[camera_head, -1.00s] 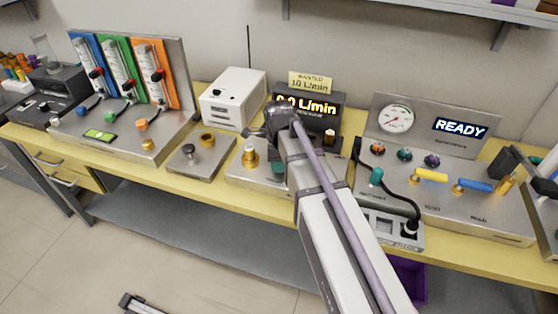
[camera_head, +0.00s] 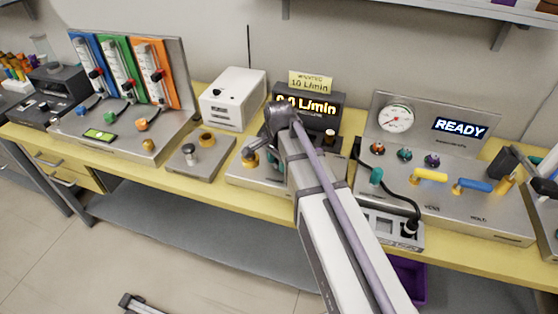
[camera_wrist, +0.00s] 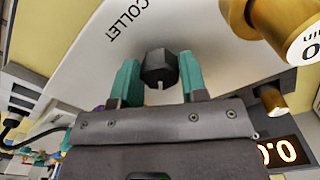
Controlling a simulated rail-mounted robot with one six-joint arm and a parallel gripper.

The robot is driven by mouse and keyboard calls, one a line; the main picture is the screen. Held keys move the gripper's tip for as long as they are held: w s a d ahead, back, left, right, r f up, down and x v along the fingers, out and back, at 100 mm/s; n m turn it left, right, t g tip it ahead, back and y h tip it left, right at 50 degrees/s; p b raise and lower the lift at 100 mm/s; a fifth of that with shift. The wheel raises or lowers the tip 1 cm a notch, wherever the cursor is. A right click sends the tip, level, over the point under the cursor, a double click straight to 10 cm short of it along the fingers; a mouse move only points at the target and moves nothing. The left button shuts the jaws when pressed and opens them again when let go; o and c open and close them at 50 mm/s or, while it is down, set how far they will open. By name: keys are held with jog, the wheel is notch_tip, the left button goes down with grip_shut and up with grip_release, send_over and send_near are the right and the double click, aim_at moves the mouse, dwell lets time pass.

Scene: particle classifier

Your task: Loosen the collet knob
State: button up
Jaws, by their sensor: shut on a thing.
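The collet knob (camera_wrist: 159,68) is a dark faceted knob beside the printed word COLLET on a pale metal panel in the wrist view. My gripper (camera_wrist: 159,76) is shut on it, one teal fingertip on each side. The knob has a small light notch facing the gripper. In the head view my gripper is mostly hidden behind my own arm above the middle panel (camera_head: 240,179), and the knob cannot be made out there.
A brass cylinder (camera_wrist: 283,28) stands close beside the collet knob, with a smaller brass fitting (camera_wrist: 271,101) nearby. The display (camera_head: 308,106) reads 0.0 L/min below a yellow sign (camera_head: 311,82). A READY panel (camera_head: 459,128) with knobs and valves stands right.

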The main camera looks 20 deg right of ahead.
jog(key=n, duration=1.4)
jog(key=shift+n, duration=0.3)
jog(key=n, duration=0.5)
jog(key=shift+d+n, duration=0.1)
jog(key=shift+n, duration=2.4)
jog(key=o, duration=0.9)
jog(key=shift+o, duration=0.2)
